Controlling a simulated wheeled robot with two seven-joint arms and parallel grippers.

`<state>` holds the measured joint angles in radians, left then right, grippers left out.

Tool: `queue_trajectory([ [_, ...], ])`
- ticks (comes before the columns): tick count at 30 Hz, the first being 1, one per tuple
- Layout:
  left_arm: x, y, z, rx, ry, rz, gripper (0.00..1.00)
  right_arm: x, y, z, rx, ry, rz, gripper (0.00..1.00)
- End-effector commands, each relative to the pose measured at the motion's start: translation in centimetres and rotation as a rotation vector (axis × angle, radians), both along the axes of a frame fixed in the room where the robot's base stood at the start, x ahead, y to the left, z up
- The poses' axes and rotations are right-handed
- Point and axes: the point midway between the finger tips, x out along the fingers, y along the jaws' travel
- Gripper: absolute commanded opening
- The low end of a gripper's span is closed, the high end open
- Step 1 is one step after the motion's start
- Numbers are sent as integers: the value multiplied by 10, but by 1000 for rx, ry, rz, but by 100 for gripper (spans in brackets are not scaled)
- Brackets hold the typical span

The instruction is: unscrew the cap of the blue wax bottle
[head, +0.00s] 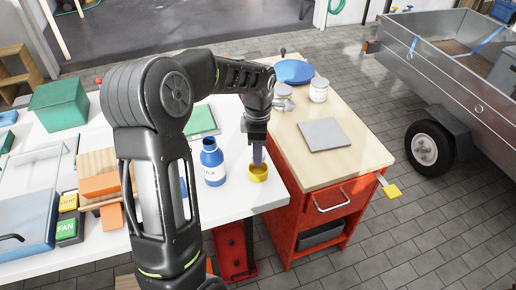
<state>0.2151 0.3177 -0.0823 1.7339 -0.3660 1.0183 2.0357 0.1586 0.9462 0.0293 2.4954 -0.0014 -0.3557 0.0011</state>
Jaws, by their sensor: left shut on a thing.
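The blue wax bottle (213,168), with a white label, stands upright on the white table, left of my left gripper. Its narrow neck shows at the top with no separate cap visible on it. My left gripper (258,162) points down near the table's right end, apart from the bottle. It is shut on a yellow round cap-like piece (258,175), which is at or just above the tabletop; I cannot tell if it touches. My right gripper is not in view.
A red cabinet (318,210) with a wooden top stands right of the table, holding a grey plate (325,134), jars (318,90) and a blue round object (294,72). Wooden blocks (98,172), a green box (59,102) and a blue tray (30,200) crowd the table's left.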

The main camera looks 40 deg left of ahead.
Motion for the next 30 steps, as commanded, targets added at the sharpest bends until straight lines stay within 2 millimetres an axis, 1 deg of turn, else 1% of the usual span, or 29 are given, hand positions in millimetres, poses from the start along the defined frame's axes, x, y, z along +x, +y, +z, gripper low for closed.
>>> queue_trajectory([
  [1,0,0,-12,-1,1,0,0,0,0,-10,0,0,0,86],
  [3,0,0,-19,0,0,1,0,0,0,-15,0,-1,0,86],
  [9,0,0,-34,0,0,0,0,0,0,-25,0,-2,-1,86],
  [14,0,0,-38,-1,-1,0,0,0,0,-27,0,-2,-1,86],
  [22,0,0,-38,-1,-1,0,0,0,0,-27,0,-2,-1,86],
  [23,0,0,-38,-1,-1,0,38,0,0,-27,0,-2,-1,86],
  [30,0,0,-38,-1,-1,0,58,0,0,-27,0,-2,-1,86],
])
